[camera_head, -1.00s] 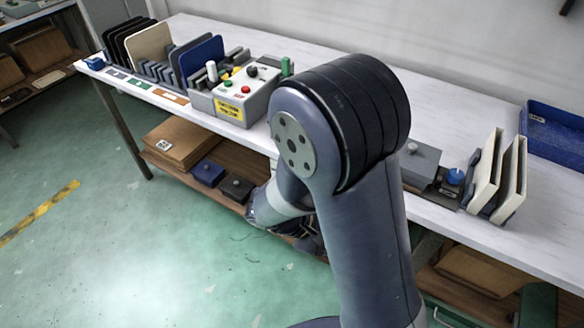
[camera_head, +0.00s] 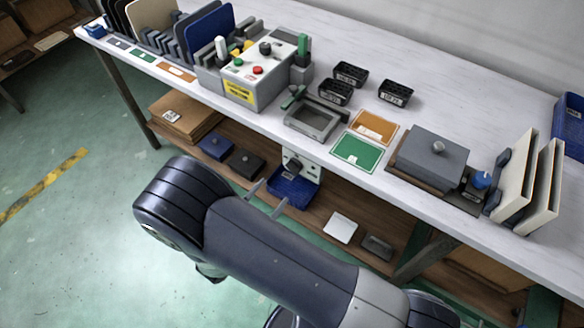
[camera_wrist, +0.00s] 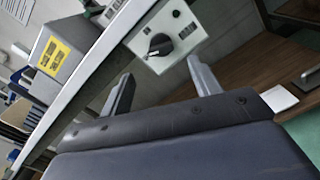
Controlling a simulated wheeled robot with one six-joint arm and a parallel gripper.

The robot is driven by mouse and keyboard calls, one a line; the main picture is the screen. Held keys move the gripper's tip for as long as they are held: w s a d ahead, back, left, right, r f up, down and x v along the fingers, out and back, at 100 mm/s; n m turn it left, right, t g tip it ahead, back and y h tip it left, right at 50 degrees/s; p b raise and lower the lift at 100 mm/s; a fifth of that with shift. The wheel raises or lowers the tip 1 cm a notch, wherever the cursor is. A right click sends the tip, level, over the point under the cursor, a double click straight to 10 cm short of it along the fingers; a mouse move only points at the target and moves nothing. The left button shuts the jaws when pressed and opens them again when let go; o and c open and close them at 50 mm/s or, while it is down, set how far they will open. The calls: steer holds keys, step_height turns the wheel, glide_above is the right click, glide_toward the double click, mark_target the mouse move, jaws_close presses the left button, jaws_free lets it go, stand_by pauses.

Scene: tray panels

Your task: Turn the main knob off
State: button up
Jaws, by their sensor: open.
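The black rotary knob (camera_wrist: 160,45) sits on a pale panel (camera_wrist: 178,38) mounted below the table edge. In the wrist view its pointer lies roughly sideways, tilted in the picture. In the head view the knob (camera_head: 292,165) is small, and its setting cannot be read. My gripper (camera_wrist: 160,70) is open and empty, with its two fingers pointing toward the panel and the knob between and beyond them. In the head view my gripper (camera_head: 268,199) is in front of the lower shelf, a little left of and below the panel, apart from the knob.
A grey control box (camera_head: 245,95) with buttons and another black knob stands on the white table (camera_head: 330,50). A blue bin (camera_head: 291,192) shows below the panel. The lower shelf (camera_head: 330,205) holds boxes and a white square.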

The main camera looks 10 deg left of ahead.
mark_target(290, 171)
steer(key=x, duration=0.9)
steer(key=shift+d+p, duration=0.1)
steer(key=shift+p, duration=0.3)
steer(key=c, duration=1)
steer(key=shift+n+b, duration=0.55)
steer(key=shift+n, duration=2.05)
steer(key=o, duration=1)
